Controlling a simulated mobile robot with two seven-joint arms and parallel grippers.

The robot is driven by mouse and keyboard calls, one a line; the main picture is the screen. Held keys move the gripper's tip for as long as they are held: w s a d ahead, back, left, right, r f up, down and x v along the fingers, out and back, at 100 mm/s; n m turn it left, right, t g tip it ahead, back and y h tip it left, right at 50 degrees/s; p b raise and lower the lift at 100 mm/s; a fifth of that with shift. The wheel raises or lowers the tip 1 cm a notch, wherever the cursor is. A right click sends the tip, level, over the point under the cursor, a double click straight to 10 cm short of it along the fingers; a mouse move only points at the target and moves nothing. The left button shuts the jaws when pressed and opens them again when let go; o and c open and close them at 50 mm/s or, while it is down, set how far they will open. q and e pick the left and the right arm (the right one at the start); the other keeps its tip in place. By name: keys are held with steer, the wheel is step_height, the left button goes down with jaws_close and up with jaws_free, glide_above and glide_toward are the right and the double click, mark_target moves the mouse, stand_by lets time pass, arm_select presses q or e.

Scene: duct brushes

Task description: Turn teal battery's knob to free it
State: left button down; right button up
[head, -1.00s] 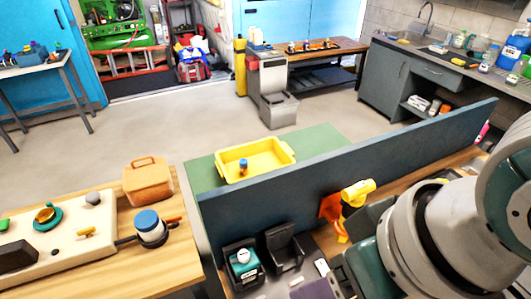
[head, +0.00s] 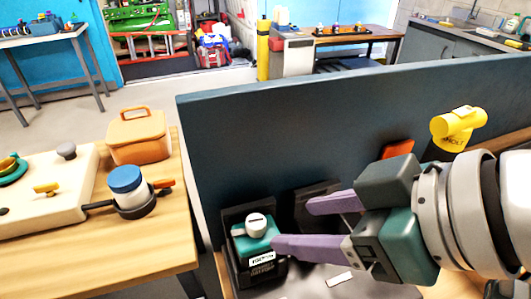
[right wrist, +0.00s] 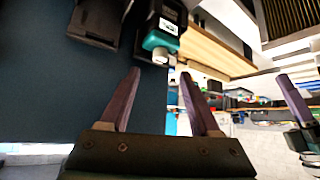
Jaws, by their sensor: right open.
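No contact with the knob is visible. A purple finger of what looks like my left gripper (right wrist: 292,100) shows at the right of the right wrist view; its opening cannot be told.
A second black charger (head: 312,195) stands empty beside the first, partly behind my fingers. The blue divider (head: 350,110) rises behind. A yellow drill (head: 458,125) and an orange item (head: 397,149) are at right. A wooden table (head: 150,240) is at left.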

mark_target(263, 226)
steer(key=b+x, duration=0.1)
steer(key=x, duration=0.7)
jaws_close()
stand_by(0.4)
